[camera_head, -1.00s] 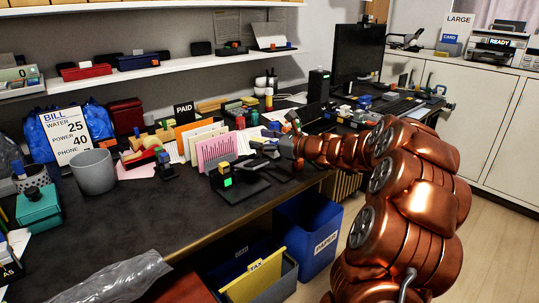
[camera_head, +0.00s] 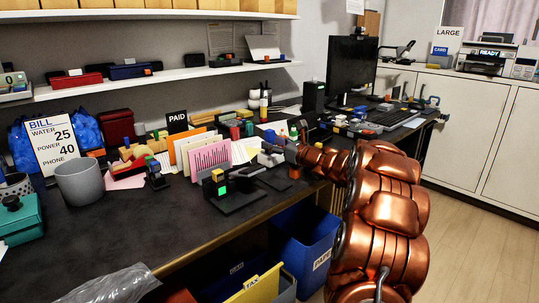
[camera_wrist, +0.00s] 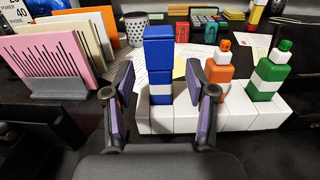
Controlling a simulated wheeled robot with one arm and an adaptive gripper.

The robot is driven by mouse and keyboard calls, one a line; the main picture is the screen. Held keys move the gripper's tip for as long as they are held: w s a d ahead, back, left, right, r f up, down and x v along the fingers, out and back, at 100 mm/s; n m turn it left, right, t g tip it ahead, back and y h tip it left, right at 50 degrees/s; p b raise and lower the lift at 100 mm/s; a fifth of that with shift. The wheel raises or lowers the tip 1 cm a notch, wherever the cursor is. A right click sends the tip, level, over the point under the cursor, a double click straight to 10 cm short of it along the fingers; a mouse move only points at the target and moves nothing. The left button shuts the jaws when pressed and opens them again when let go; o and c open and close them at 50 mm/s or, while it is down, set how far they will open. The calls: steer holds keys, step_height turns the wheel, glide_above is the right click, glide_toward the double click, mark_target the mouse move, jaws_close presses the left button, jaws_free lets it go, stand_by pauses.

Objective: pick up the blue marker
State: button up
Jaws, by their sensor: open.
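The blue marker (camera_wrist: 160,62) is a thick, blocky blue piece with a thin white band. It stands upright in the left end of a white block holder (camera_wrist: 235,112) in the wrist view. An orange marker (camera_wrist: 219,72) and a green marker (camera_wrist: 269,74) stand in the same holder to its right. My gripper (camera_wrist: 161,78) is open, with one finger on each side of the blue marker in the picture; I see gaps between fingers and marker. In the head view my gripper (camera_head: 291,152) is low over the desk by the holder, and the blue marker's top (camera_head: 270,135) shows beside it.
A pink card in a file rack (camera_wrist: 45,65) stands left of my gripper, with paper cards behind. A dark stamp stand (camera_head: 235,195) is near the desk's front edge. A grey cup (camera_head: 80,182) stands further left. Bare dark desk lies in front of them.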

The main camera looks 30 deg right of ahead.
steer(key=shift+w+a+f, duration=0.1)
steer(key=shift+w+a, duration=0.1)
steer(key=shift+w, duration=0.85)
jaws_close()
